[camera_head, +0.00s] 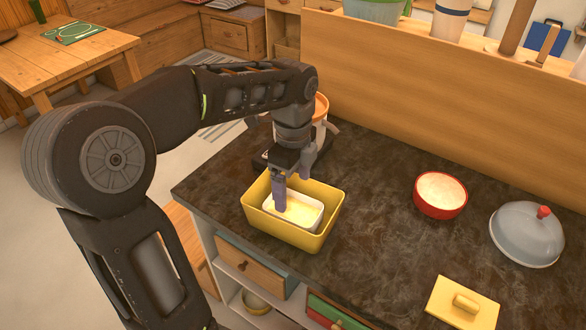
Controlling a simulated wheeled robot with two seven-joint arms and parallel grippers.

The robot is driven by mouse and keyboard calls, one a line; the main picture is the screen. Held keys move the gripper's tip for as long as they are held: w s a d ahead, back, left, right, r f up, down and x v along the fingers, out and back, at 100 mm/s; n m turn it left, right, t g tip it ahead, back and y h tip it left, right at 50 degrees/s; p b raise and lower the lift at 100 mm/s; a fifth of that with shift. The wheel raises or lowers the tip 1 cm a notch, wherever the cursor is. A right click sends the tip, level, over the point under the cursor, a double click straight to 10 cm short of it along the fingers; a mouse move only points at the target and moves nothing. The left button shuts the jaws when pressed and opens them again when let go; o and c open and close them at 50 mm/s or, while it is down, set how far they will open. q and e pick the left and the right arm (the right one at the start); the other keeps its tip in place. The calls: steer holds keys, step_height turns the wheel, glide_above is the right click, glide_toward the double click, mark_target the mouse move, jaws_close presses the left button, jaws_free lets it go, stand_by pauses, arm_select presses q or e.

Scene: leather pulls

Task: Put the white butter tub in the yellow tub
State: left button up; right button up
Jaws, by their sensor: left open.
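The yellow tub (322,236) stands on the dark countertop near its left end. The white butter tub (309,221) sits inside the yellow tub, with pale yellow butter showing in it. My left gripper (287,200) points down over the yellow tub, with a finger at the butter tub's left part. The gripper is open; whether it touches the butter tub I cannot tell. My right gripper is not in view.
A red bowl (440,196), a grey dome with a red knob (527,234) and a yellow lid (462,304) stand on the counter to the right. An orange-rimmed container (321,108) is behind my gripper. A wooden ledge (420,90) runs along the back. The counter's middle is clear.

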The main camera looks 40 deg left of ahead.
arm_select(q)
step_height(320, 180, up, 5)
steer(key=shift+r, duration=0.1)
